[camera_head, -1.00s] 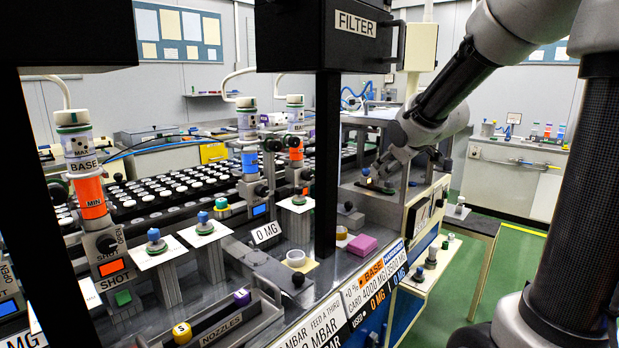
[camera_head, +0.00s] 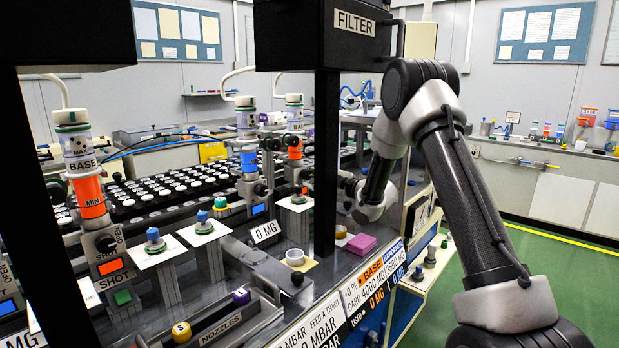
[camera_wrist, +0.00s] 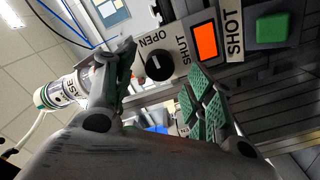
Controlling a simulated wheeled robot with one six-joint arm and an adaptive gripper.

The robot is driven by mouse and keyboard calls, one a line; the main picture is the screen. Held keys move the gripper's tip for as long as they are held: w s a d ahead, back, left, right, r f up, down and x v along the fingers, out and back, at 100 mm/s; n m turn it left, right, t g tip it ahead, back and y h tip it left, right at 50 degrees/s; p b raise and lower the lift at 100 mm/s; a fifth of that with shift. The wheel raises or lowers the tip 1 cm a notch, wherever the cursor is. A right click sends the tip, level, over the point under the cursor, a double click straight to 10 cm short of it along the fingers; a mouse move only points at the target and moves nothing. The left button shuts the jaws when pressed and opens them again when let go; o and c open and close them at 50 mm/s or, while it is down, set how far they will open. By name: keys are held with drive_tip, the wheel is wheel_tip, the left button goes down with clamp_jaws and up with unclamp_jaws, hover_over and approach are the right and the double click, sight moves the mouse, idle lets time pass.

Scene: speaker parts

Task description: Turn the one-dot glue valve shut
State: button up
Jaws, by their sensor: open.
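In the wrist view a round black valve knob (camera_wrist: 158,67) sits on a grey panel marked OPEN and SHUT. Its small white mark appears to lie toward the OPEN side. An orange-lit display (camera_wrist: 205,42) is beside it. A white BASE cartridge (camera_wrist: 65,91) shows at the left; no dot count can be read. My gripper (camera_wrist: 165,78) is open and empty, its green-padded fingers spread either side of the knob, apart from it as far as I can see. In the head view my wrist reaches behind the black post toward the farther orange-banded cartridge (camera_head: 294,153); the fingers are mostly hidden.
A green SHOT button (camera_wrist: 272,29) is near the display. In the head view a black post (camera_head: 326,160) stands before my wrist. A blue-banded cartridge (camera_head: 248,160) and a nearer orange-banded one (camera_head: 89,196) stand left. A pink block (camera_head: 361,244) lies on the bench.

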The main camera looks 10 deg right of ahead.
sight(309, 176)
drive_tip(key=shift+x, duration=1.85)
drive_tip(key=shift+c, duration=0.3)
drive_tip(key=c, duration=0.9)
drive_tip(key=shift+c, duration=0.2)
